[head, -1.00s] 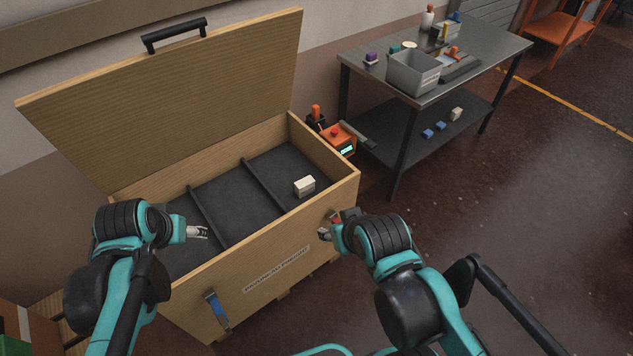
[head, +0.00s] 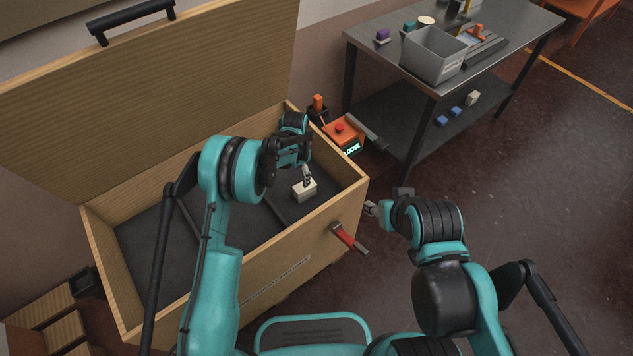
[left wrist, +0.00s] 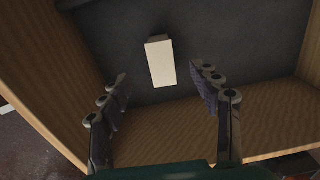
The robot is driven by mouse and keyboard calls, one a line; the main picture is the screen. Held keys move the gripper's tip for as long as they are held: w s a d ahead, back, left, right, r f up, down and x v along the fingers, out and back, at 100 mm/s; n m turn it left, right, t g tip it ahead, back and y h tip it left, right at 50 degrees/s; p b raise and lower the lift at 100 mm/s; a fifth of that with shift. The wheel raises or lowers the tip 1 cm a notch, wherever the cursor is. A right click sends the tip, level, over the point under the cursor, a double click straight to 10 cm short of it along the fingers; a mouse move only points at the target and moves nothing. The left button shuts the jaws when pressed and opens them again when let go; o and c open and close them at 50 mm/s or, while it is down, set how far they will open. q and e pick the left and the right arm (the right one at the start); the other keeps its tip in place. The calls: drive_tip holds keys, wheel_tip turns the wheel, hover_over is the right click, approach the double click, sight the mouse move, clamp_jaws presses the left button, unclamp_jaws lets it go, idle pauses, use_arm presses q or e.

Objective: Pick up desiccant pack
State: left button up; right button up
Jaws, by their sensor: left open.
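The desiccant pack appears to be the small cream-white block (head: 304,192) on the dark floor of the open wooden crate (head: 352,198), in its right compartment. My left gripper (head: 306,176) reaches down into the crate just above the block. In the left wrist view the block (left wrist: 160,62) lies ahead, between the lines of the two spread fingers (left wrist: 158,88); they look apart from it. My right gripper (head: 371,208) is outside the crate by its right front corner, small and partly turned away; its jaws are unclear.
The crate's raised lid (head: 150,80) stands behind. Dark dividers (head: 274,212) cross its floor. A red-handled latch (head: 347,238) sticks out in front. An orange device (head: 343,133) stands behind the right wall. A metal table (head: 390,60) with a grey bin (head: 433,55) is at upper right.

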use_arm(q)
drive_tip(key=b, duration=0.1)
hover_over(305, 191)
drive_tip(key=w, duration=0.2)
drive_tip(key=shift+m, duration=0.3)
drive_tip(key=f, duration=0.4)
drive_tip(key=shift+a+f, duration=0.2)
drive_tip(key=shift+f, duration=0.05)
drive_tip(key=f+b, duration=0.1)
drive_tip(key=f, duration=0.1)
drive_tip(key=f+b, duration=0.2)
drive_tip(key=f, duration=0.1)
drive_tip(key=shift+w+d+f, duration=0.2)
drive_tip(key=shift+f, duration=0.15)
drive_tip(key=shift+r, duration=0.15)
drive_tip(key=c, duration=1.4)
